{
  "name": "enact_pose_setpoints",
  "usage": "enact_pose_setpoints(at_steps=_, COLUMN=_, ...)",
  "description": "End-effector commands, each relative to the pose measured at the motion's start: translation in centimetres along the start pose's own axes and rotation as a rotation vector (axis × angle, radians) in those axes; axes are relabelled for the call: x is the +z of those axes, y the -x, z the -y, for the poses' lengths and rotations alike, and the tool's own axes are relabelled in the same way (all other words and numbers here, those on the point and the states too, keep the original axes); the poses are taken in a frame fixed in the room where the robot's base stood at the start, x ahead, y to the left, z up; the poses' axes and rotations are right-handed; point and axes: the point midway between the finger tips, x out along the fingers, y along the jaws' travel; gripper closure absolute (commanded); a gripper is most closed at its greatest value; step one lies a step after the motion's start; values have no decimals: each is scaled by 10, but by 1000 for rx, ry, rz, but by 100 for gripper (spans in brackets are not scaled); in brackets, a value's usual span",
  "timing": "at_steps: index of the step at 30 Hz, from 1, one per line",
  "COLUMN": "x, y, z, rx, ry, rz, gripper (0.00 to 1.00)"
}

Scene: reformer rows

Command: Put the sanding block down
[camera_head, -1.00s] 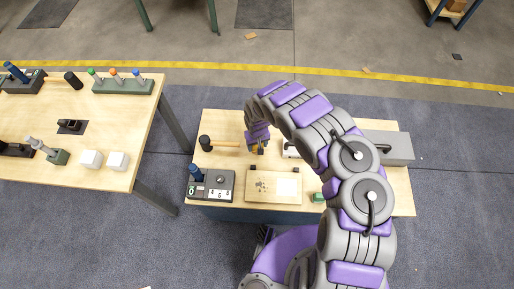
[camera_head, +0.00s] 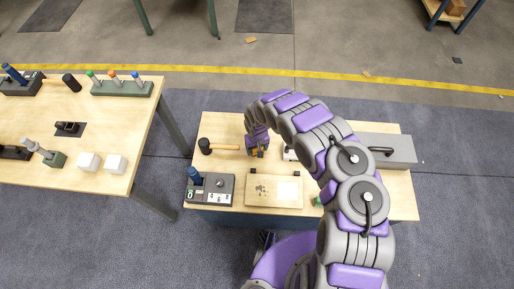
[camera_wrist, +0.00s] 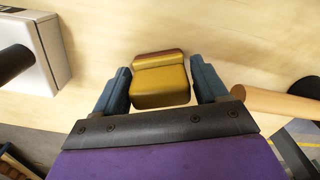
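The sanding block, yellow with a brown edge, is between the two blue fingers of my gripper (camera_wrist: 161,88) in the wrist view, where the sanding block (camera_wrist: 160,86) fills nearly all the space between them. The fingers appear closed on its sides; at most a thin gap shows at the right. In the head view my gripper (camera_head: 257,153) is low over the near workbench (camera_head: 225,124), behind the flat wooden board. Whether the block touches the bench top cannot be told.
A mallet (camera_head: 205,146) lies left of my gripper, its handle close to the right finger in the wrist view. A white-topped box (camera_wrist: 43,50) stands on the other side. The wooden board (camera_head: 288,192), a dial box (camera_head: 219,188) and a grey case (camera_head: 390,150) are also on the bench.

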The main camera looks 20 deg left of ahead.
Motion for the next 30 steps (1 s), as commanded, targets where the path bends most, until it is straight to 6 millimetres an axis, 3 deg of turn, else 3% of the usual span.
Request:
enact_pose_setpoints(at_steps=5, x=0, y=0, z=0, rx=0, ry=0, rz=0, gripper=11)
enact_pose_setpoints(at_steps=14, x=0, y=4, z=0, rx=0, ry=0, rz=-1, gripper=11)
enact_pose_setpoints(at_steps=17, x=0, y=15, z=-1, rx=1, ry=0, rz=-1, gripper=11)
enact_pose_setpoints(at_steps=30, x=-1, y=100, z=-1, rx=2, ry=-1, rz=-3, gripper=11)
